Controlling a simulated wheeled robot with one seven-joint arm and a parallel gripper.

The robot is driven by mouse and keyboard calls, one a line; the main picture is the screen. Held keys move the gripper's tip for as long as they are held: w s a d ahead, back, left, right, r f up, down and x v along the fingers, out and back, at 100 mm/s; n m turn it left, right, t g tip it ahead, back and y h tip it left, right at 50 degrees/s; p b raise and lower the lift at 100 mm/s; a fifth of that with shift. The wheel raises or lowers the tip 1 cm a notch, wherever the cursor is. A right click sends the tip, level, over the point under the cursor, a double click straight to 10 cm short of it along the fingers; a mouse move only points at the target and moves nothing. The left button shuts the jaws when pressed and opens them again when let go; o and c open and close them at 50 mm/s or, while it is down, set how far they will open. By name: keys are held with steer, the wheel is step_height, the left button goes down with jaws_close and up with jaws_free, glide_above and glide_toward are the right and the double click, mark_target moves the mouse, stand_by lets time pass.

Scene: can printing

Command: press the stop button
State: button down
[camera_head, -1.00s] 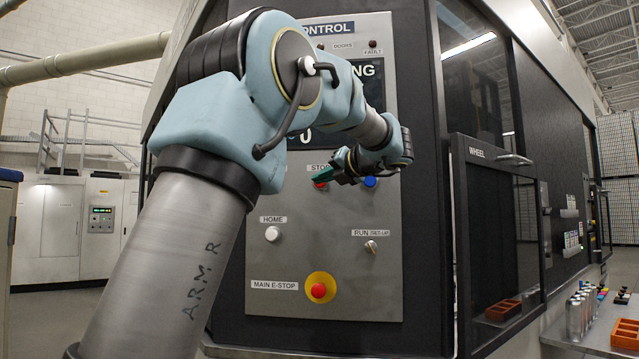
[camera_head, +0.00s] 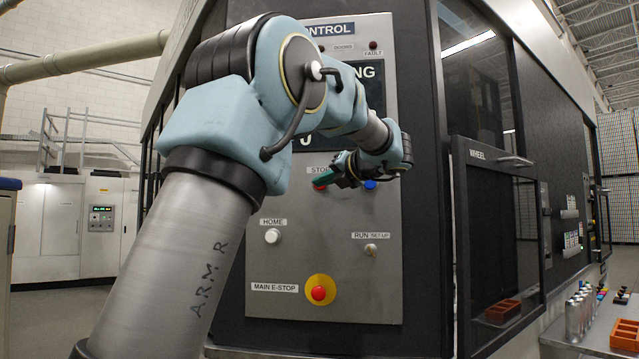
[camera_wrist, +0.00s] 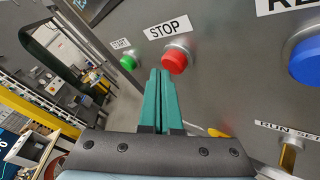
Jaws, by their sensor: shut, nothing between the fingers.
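The red stop button (camera_wrist: 175,61) sits under a "STOP" label on the grey control panel (camera_head: 340,285). In the head view the stop button (camera_head: 319,187) is mostly hidden by my gripper (camera_head: 322,181). My gripper also shows in the wrist view (camera_wrist: 160,74), with its two green fingers closed together and empty. The fingertips are right beside the red button, at its lower left in the wrist view. I cannot tell whether they touch it. A green start button (camera_wrist: 128,63) is left of the stop button.
A blue button (camera_wrist: 306,60) is to the right of the stop button. Lower on the panel are a white home button (camera_head: 272,236), a run/setup switch (camera_head: 371,250) and a red main e-stop (camera_head: 318,293) on yellow. A wheel door (camera_head: 497,240) stands to the right.

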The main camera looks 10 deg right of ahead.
steer(key=shift+w+d+p, duration=0.3)
steer(key=shift+w+p, duration=0.55)
stand_by(1.1)
steer(key=shift+s, duration=0.15)
steer(key=shift+s+a+b, duration=0.25)
steer(key=shift+s, duration=0.3)
steer(key=shift+s+a+b, duration=0.2)
steer(key=shift+s+b, duration=0.05)
steer(key=shift+s, duration=0.3)
steer(key=shift+s, duration=0.1)
steer(key=s, duration=0.1)
steer(key=s+a+b, duration=0.1)
steer(key=s, duration=0.2)
steer(key=shift+s+a, duration=0.3)
steer(key=shift+a, duration=0.05)
steer(key=shift+f, duration=0.1)
stand_by(0.4)
